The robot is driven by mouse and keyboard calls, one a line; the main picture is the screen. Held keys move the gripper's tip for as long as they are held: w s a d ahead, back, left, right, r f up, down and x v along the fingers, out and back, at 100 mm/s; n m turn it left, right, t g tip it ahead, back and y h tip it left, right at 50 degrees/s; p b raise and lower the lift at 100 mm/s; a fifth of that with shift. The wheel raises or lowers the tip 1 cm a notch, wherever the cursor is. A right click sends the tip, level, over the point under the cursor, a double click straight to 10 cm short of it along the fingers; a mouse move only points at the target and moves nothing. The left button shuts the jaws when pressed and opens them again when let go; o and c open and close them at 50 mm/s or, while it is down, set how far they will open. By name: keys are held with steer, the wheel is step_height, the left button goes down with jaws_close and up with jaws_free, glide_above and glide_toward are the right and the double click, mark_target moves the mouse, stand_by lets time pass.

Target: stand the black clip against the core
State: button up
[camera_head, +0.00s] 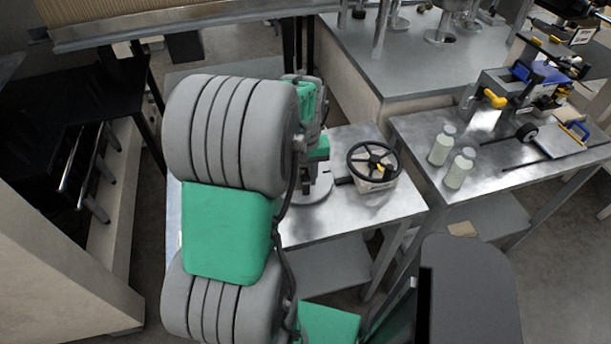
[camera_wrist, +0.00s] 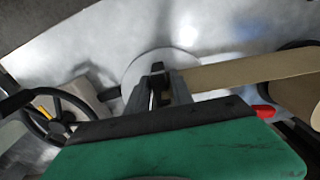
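My gripper (camera_wrist: 159,84) points down over a pale round disc (camera_wrist: 143,66) on the metal table in the wrist view. Its two grey fingers are close together around a small dark piece, which looks like the black clip (camera_wrist: 157,70); its lower part is hidden between the fingers. The piece is over the disc, and I cannot tell whether it touches it. A tan kraft strip (camera_wrist: 240,72) runs right from beside the fingers to a tan roll (camera_wrist: 300,92), partly cut off. I cannot clearly make out the core. In the head view my arm hides most of the gripper; the disc (camera_head: 316,190) shows beside it.
A black handwheel (camera_head: 373,161) on a pale box stands right of the disc; it is also at left in the wrist view (camera_wrist: 50,115). A red tip (camera_wrist: 263,111) shows by the roll. Two pale bottles (camera_head: 459,168) stand on the right table. The table front (camera_head: 370,212) is clear.

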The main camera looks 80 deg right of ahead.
mark_target(305, 175)
steer(key=shift+o, duration=1.1)
step_height(305, 175, up, 12)
steer(key=b, duration=0.1)
steer(key=w+a+n+t+h, duration=0.1)
steer(key=w+a+n, duration=0.2)
steer(key=w+a, duration=0.55)
steer(key=w+a+n, duration=0.3)
steer(key=w+a, duration=0.2)
steer(key=w, duration=0.7)
steer(key=w+a+f+n+t, duration=0.1)
steer(key=w+a+n, duration=0.1)
steer(key=a, duration=1.2)
steer(key=w+a+f+n+t+y, duration=0.1)
steer(key=w+a+n, duration=0.2)
steer(key=a, duration=1)
steer(key=shift+a+n+t, duration=0.4)
steer(key=shift+n, duration=0.8)
